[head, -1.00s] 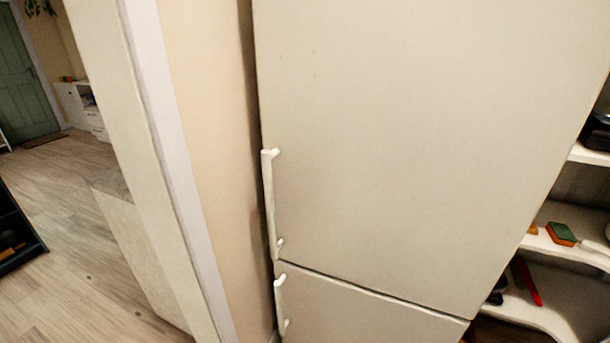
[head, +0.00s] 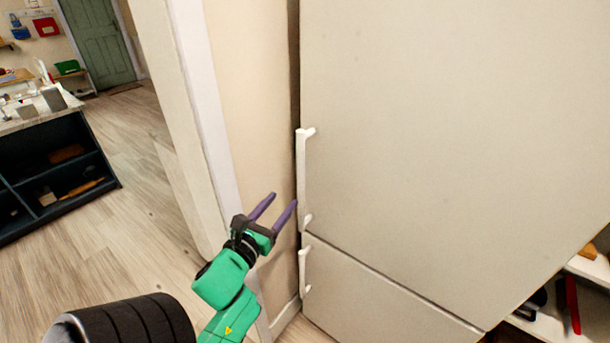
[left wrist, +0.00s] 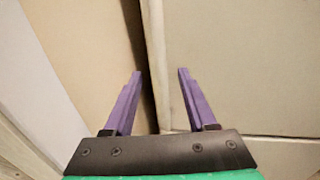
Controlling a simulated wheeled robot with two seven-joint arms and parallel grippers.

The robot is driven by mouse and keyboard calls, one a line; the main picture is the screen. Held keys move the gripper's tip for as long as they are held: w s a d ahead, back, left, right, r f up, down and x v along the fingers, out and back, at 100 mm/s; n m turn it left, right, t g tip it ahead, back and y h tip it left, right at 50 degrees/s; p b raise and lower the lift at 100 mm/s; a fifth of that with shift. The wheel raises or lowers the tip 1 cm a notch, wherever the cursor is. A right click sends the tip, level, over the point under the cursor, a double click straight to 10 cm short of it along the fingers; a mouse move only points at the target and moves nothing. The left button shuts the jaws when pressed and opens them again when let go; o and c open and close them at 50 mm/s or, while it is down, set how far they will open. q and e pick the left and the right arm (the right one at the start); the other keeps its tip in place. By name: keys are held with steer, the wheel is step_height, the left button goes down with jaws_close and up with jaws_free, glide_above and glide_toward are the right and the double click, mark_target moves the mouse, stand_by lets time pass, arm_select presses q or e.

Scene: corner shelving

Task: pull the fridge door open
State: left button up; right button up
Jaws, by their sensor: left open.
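The fridge (head: 430,150) is tall and off-white, with a large upper door and a smaller lower door (head: 380,295), both shut. The upper door has a white vertical bar handle (head: 302,178) on its left edge. The lower door has a shorter handle (head: 303,270) below it. My left gripper (head: 273,204) has purple fingers and a green wrist. It is open and empty, just left of the upper handle's lower end in the head view. In the left wrist view its fingers (left wrist: 158,76) point at the gap beside the fridge's edge. My right gripper does not show.
A beige wall (head: 250,110) with a white corner edge stands close to the fridge's left side. Shelves (head: 540,325) with a red item are at the lower right. A dark shelf unit (head: 60,165) and open wooden floor (head: 140,190) lie to the left.

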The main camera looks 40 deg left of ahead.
mark_target(299, 180)
arm_select(q)
steer(key=p+x, duration=0.2)
steer(key=x, duration=0.8)
steer(key=shift+w+r, duration=0.1)
steer(key=shift+w, duration=0.05)
steer(key=shift+w+a, duration=0.1)
steer(key=shift+w, duration=0.4)
steer(key=shift+s, duration=0.1)
jaws_close()
